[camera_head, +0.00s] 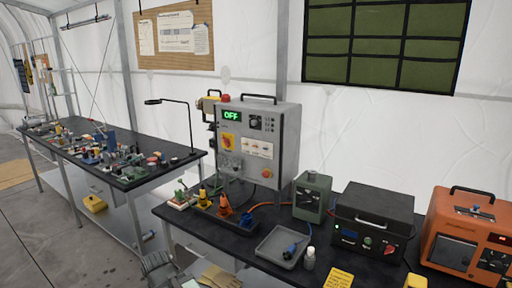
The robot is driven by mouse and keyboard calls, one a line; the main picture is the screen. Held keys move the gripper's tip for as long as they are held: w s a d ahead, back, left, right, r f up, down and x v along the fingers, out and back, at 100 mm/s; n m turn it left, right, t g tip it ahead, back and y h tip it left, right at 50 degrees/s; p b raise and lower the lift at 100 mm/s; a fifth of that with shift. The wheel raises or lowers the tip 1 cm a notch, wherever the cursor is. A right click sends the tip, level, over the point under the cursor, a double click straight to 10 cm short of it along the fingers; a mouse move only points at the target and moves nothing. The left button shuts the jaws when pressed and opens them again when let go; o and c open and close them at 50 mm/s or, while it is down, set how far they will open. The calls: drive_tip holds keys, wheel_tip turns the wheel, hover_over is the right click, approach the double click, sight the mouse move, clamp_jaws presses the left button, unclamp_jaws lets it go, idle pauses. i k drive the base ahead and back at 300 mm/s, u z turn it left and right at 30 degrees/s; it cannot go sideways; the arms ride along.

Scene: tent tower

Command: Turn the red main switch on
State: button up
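A grey control cabinet (284,150) stands upright at the far end of the near dark bench. Its green display (232,117) reads OFF. Below the display is a red rotary switch on a yellow plate (228,142); its exact handle angle is too small to tell. A red lamp (225,98) sits on top, and a small orange-red button (267,173) is low on the front. My gripper is not recognisable in this view, and nothing is seen touching the switch.
Coloured connectors (225,206), a grey tray (281,247), a green box (313,197), a black case (373,218) and an orange unit (468,235) crowd the near bench. A cluttered second bench (176,170) stands left. Grey floor (50,240) is open at far left.

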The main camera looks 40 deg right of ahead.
sight(226, 142)
drive_tip(key=u, duration=0.3)
drive_tip(key=i, duration=0.95)
drive_tip(key=u, duration=0.3)
